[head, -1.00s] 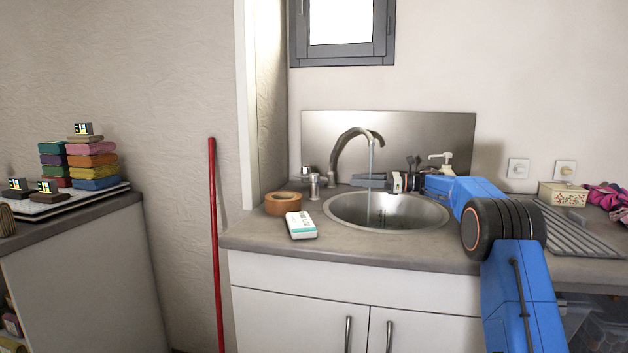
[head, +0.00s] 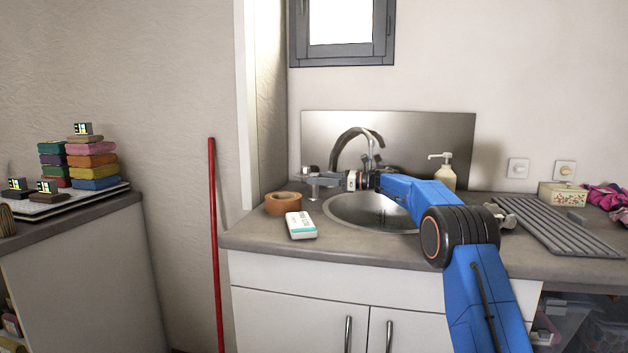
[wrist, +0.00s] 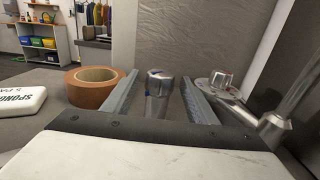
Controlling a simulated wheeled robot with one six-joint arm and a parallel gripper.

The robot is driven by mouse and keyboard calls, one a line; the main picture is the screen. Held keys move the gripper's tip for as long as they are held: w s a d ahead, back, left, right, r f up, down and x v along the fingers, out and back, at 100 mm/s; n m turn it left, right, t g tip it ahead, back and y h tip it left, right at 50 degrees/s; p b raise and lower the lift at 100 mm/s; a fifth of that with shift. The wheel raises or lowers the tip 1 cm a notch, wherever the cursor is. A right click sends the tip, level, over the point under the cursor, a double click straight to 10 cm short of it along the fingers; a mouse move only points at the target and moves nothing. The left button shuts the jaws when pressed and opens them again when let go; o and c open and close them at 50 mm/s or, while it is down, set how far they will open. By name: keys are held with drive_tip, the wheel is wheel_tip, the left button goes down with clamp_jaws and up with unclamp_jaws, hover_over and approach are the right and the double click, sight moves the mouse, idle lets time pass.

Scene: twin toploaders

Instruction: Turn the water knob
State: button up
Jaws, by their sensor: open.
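The metal water knob (wrist: 158,86) stands upright between the two open fingers of my gripper (wrist: 160,95) in the wrist view, with a gap visible on each side. In the head view my gripper (head: 322,180) is at the knob (head: 314,191) on the left of the sink, hiding part of it. The curved faucet (head: 352,134) rises behind my arm. My arm covers much of the area under the spout, so the water there is hard to see.
A roll of brown tape (head: 283,203) and a white sponge pack (head: 301,225) lie on the counter left of the round sink (head: 352,218). A soap bottle (head: 445,172) stands behind my arm. A ribbed grey drainer (head: 560,228) lies to the right.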

drive_tip(key=shift+w+a, duration=0.1)
drive_tip(key=shift+a, duration=0.6)
drive_tip(key=shift+c, duration=0.7)
drive_tip(key=c, duration=0.9)
drive_tip(key=shift+c, duration=0.2)
drive_tip(key=shift+m+t, duration=0.3)
drive_tip(key=shift+t, duration=0.1)
drive_tip(key=m+t+h, duration=0.1)
drive_tip(key=m+t, duration=0.1)
drive_tip(key=t, duration=0.1)
drive_tip(key=m+t+h, duration=0.1)
drive_tip(key=m+t, duration=0.1)
drive_tip(key=t, duration=0.1)
drive_tip(key=shift+a+h, duration=0.1)
drive_tip(key=shift+h, duration=0.3)
drive_tip(key=shift+m+t+h, duration=2)
drive_tip(key=shift+t+h, duration=0.1)
drive_tip(key=shift+t, duration=0.1)
drive_tip(key=shift+m+t+h, duration=0.3)
drive_tip(key=shift+m+h, duration=0.1)
drive_tip(key=shift+h, duration=0.1)
